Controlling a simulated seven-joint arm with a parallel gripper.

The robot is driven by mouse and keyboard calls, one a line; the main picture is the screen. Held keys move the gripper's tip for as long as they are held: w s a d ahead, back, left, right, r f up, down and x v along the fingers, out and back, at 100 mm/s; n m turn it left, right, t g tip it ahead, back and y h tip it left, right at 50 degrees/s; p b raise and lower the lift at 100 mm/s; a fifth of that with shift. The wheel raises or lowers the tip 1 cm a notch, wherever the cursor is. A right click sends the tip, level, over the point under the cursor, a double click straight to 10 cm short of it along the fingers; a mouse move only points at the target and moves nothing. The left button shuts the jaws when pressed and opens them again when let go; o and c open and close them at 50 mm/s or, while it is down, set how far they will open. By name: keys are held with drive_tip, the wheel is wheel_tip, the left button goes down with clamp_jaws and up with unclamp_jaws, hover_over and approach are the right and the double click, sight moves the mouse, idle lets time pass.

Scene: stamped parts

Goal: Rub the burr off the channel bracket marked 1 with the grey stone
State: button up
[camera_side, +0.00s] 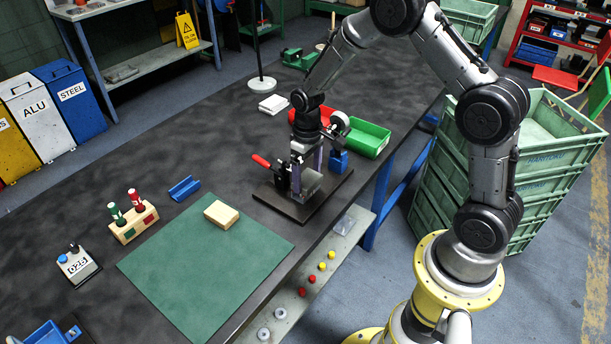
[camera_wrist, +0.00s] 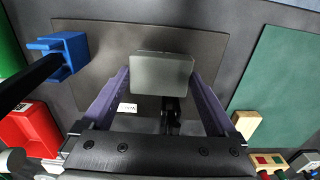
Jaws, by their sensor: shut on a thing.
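My gripper (camera_side: 308,178) is low over a dark board (camera_side: 332,198) on the bench, its two purple fingers pointing down. It is shut on the grey stone (camera_wrist: 162,72), a plain block between the fingertips in the wrist view; the stone also shows in the side view (camera_side: 311,185). A blue U-shaped piece (camera_wrist: 62,52) stands at the board's edge, apart from the stone; it shows in the side view (camera_side: 338,160) just right of my gripper. A blue channel bracket (camera_side: 184,188) lies on the bench left of the board. I cannot read a 1 on either, nor see a burr.
A red-handled clamp (camera_side: 268,164) stands on the board beside my fingers. Red (camera_side: 308,124) and green (camera_side: 368,137) bins are behind. A green mat (camera_side: 200,265) holds a tan block (camera_side: 221,214). A wooden stand (camera_side: 134,224) with stamps is left.

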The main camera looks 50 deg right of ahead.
drive_tip(key=shift+d, duration=1.05)
drive_tip(key=shift+a, duration=0.1)
drive_tip(key=shift+a+f, duration=0.1)
drive_tip(key=shift+a, duration=2.3)
drive_tip(key=shift+d, duration=2.5)
drive_tip(key=shift+a, duration=1.3)
drive_tip(key=shift+a, duration=0.1)
drive_tip(key=shift+a, duration=1.1)
